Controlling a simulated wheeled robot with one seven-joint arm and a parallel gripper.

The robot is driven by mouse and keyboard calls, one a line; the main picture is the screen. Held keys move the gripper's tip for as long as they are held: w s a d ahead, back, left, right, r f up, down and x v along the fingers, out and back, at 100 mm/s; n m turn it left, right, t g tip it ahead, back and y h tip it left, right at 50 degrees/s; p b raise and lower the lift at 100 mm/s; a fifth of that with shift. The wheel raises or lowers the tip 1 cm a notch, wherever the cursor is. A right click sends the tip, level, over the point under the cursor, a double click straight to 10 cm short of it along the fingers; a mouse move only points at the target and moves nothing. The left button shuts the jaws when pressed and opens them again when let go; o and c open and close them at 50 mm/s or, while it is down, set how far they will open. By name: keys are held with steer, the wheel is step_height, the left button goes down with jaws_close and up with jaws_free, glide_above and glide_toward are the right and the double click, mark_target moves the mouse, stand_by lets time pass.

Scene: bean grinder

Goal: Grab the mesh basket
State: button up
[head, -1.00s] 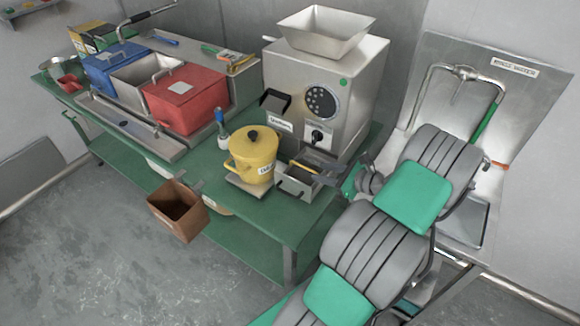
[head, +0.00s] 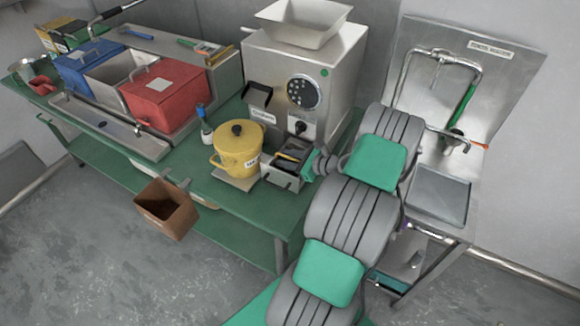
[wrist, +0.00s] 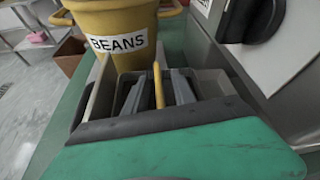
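I cannot make out a mesh basket for certain. A small round grey container (head: 25,67) at the far left end of the green table could be it, but it is too small to tell. My gripper (head: 290,158) is far from it, at the front of the grinder, over a small open steel bin (head: 283,181). The wrist view shows my two grey fingers (wrist: 157,92) spread apart, with a thin yellow stick (wrist: 157,75) between them. The fingers do not appear closed on the stick. The bin's walls (wrist: 97,92) show on both sides of the fingers.
A yellow beans pot (head: 236,150) stands close left of the bin, and the steel grinder (head: 270,85) rises behind. Red (head: 165,95) and blue (head: 92,72) lidded boxes stand further left. A brown box (head: 165,208) hangs at the table's front; a sink (head: 440,195) is at right.

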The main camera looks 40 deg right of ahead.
jaws_close()
stand_by(1.2)
